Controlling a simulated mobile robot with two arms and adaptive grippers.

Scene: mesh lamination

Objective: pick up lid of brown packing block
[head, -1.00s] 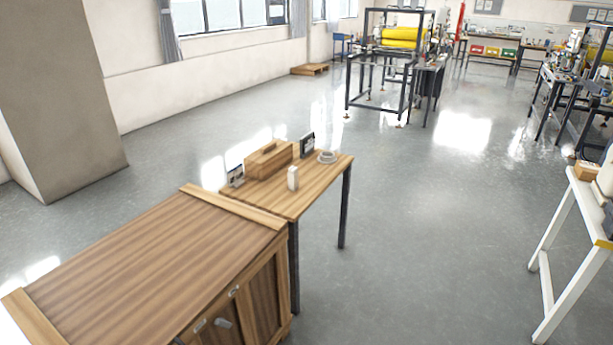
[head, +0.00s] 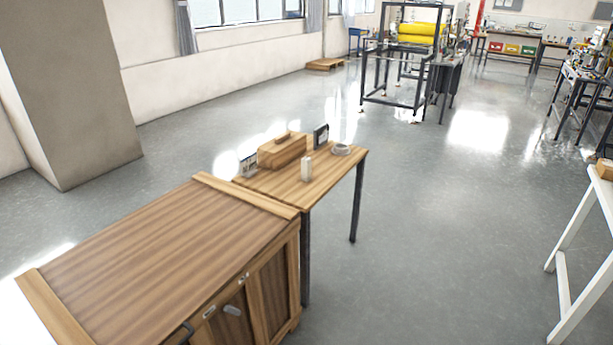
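The brown packing block (head: 283,152) sits on the small wooden table (head: 322,187) ahead, near its far left side. It is a wooden box shape, and its lid (head: 281,143) with a raised handle lies on top. Neither of my grippers shows in the head view, so their state cannot be seen.
A large wooden cabinet (head: 150,265) stands at the front left, against the small table. A small white block (head: 306,168), a dark framed item (head: 321,136), a ring-shaped roll (head: 341,149) and a small card stand (head: 248,165) surround the packing block. Open grey floor (head: 440,230) lies to the right.

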